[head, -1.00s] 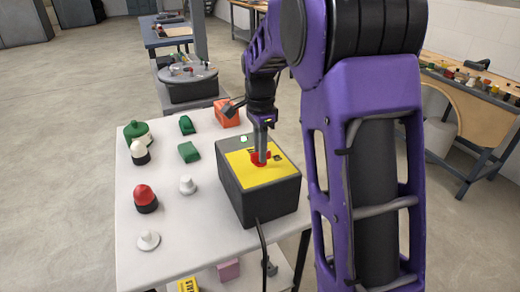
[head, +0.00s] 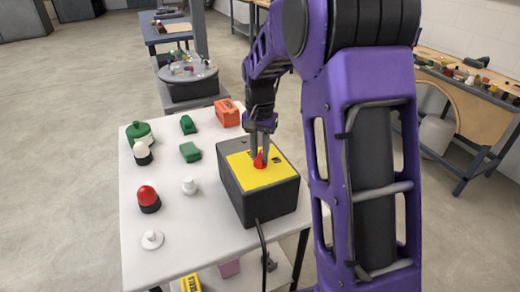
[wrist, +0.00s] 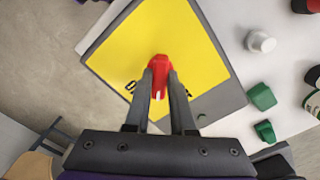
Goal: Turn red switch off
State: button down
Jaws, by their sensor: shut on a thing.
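The red switch (head: 260,160) is a red rotary handle on the yellow top plate (head: 262,179) of a dark grey box (head: 268,203). In the wrist view the red switch (wrist: 159,66) lies between my fingertips, its far end showing beyond them. My gripper (head: 260,150) points down over the plate and is shut on the switch; in the wrist view the gripper (wrist: 160,78) has a finger on each side of it. Black lettering (wrist: 131,87) by the switch is partly hidden by the fingers, so I cannot read it.
The box stands on a white table (head: 182,235) and a black cable (head: 262,235) hangs from it. An orange block (head: 227,114), green blocks (head: 190,152), a red-topped knob (head: 148,199) and white knobs (head: 189,186) stand on the table. The front middle of the table is clear.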

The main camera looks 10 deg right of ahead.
aim_at(260, 156)
jog(key=n+p, duration=0.1)
jog(key=n, duration=0.3)
jog(key=shift+r+n, duration=0.1)
jog(key=shift+n, duration=0.2)
jog(key=n+p, duration=0.1)
jog(key=n, duration=0.3)
jog(key=shift+n, duration=0.4)
jog(key=c, duration=0.8)
grip_release()
jog(key=shift+o, duration=0.2)
notch_tip(260, 156, up, 17)
jog(key=p, duration=0.1)
jog(key=shift+r, duration=0.15)
